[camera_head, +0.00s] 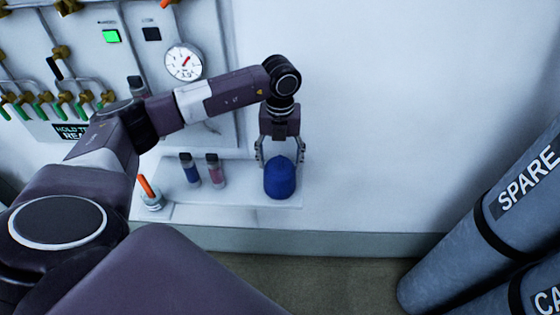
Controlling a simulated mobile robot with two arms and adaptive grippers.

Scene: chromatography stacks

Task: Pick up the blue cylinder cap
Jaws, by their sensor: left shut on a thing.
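The blue cylinder cap (280,181) is a rounded dark blue dome near the right end of a white shelf (236,195). My left gripper (280,160) points down over it, with one finger on each side of the cap's upper part. The fingers are closed on the cap. The cap's underside is at or very near the shelf; I cannot tell whether it still touches. My right gripper is not in view.
Two small capped vials, one blue (189,170) and one reddish (215,172), stand left of the cap. An orange-handled item (150,195) is at the shelf's left end. A panel with a gauge (183,62) is behind. Grey cylinders (490,235) stand at right.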

